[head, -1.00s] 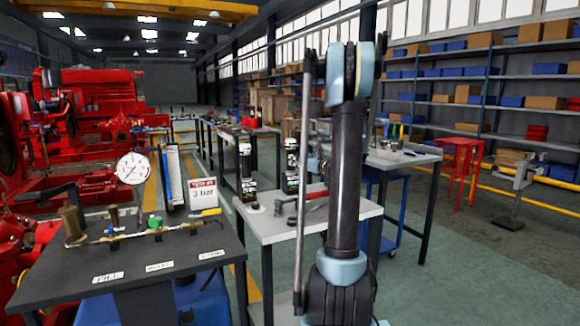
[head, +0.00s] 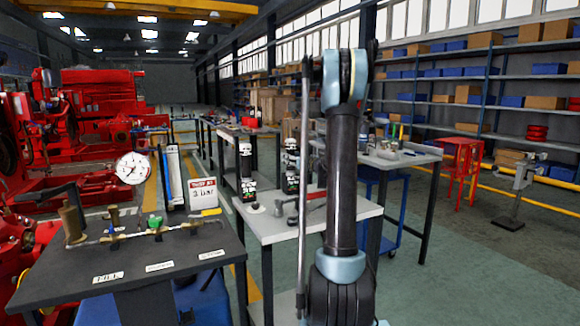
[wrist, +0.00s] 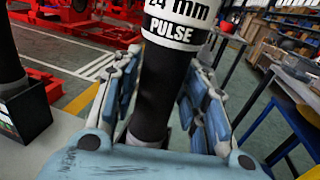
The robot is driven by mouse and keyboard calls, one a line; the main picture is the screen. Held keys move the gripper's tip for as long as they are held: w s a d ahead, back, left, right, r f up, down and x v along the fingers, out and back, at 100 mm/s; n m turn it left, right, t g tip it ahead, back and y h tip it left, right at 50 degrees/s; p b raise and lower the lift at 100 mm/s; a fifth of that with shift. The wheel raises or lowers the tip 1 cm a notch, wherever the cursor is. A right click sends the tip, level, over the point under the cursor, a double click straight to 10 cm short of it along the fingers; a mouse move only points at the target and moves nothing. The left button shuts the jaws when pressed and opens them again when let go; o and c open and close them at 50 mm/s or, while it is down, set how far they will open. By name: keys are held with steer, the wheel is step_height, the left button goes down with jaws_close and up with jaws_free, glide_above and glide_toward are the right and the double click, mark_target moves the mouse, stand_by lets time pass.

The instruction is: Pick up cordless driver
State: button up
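In the wrist view, a black upright cylindrical tool body (wrist: 158,95) stands between the two fingers of my gripper (wrist: 165,75). Its white collar reads "24 mm PULSE". The fingers are apart on either side of the black part, and I cannot make out firm contact. The lower end is hidden behind the gripper's palm. I cannot tell for sure that this is the cordless driver. In the head view, two dark tools with white labels, a left one (head: 246,172) and a right one (head: 291,170), stand on the light table (head: 268,228). My gripper is hidden there behind my arm.
Another black upright tool (wrist: 14,75) stands at the left of the wrist view. A dark bench (head: 200,258) with a gauge (head: 132,168) and a "3 bar" sign (head: 204,194) is at left. A red stool (head: 462,160) and a vise stand (head: 520,185) are at right. The right floor is open.

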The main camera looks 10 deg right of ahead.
jaws_close()
step_height(320, 180, up, 18)
stand_by(0.7)
steer(key=shift+c, duration=1.3)
jaws_free()
jaws_close()
